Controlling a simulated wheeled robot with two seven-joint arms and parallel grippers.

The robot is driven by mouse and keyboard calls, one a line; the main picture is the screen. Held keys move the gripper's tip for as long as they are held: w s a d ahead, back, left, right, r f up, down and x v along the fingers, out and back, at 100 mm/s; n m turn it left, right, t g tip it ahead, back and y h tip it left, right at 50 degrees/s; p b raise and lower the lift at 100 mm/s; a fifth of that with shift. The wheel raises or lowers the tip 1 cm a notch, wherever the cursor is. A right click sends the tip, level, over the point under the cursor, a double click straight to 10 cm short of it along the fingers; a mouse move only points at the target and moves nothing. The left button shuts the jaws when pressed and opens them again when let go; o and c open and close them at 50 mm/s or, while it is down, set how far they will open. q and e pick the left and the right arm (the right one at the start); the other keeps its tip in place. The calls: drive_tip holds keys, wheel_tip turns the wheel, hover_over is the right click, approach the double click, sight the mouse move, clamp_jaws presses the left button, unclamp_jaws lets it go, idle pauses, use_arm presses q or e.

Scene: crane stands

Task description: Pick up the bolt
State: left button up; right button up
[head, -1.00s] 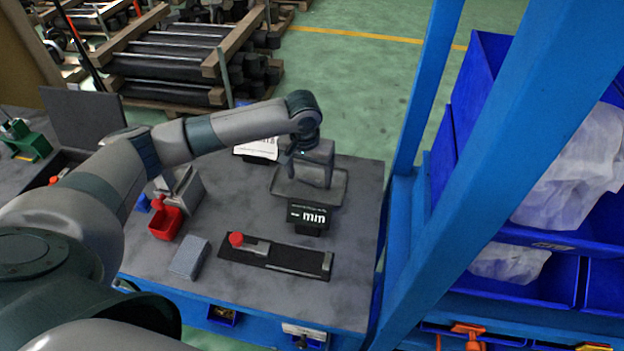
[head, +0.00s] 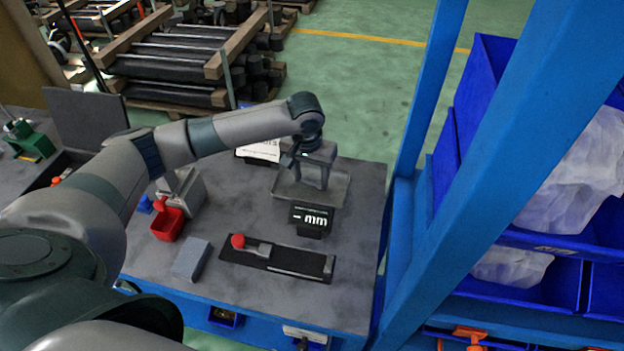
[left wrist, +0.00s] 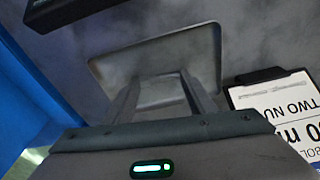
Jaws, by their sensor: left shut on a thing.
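My left gripper (head: 312,184) points down over a shallow grey tray (head: 340,194) at the back right of the workbench. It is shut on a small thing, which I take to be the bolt. The bolt itself is too small or hidden to make out in either view. In the left wrist view the two fingers (left wrist: 163,76) reach out over the same tray (left wrist: 208,50), and its visible floor looks bare. I cannot tell how high the fingertips are above the tray. My right gripper is not in view.
A digital display (head: 311,217) stands just in front of the tray. A white label card (head: 262,150) stands behind it. A blue rack post (head: 500,160) rises at the right.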

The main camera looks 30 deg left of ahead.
sight(311, 182)
use_arm(q)
drive_tip(key=shift+r+b, duration=0.3)
drive_tip(key=shift+r, duration=0.25)
wheel_tip(311, 182, up, 2)
drive_tip(key=shift+r+b, duration=0.2)
drive_tip(key=shift+b, duration=0.35)
drive_tip(key=w+d+r+b, duration=0.2)
drive_tip(key=d+r, duration=0.5)
drive_tip(key=d, duration=0.4)
drive_tip(key=shift+w+d+r+b, duration=0.2)
drive_tip(key=shift+w+b, duration=0.2)
drive_tip(key=shift+b, duration=0.3)
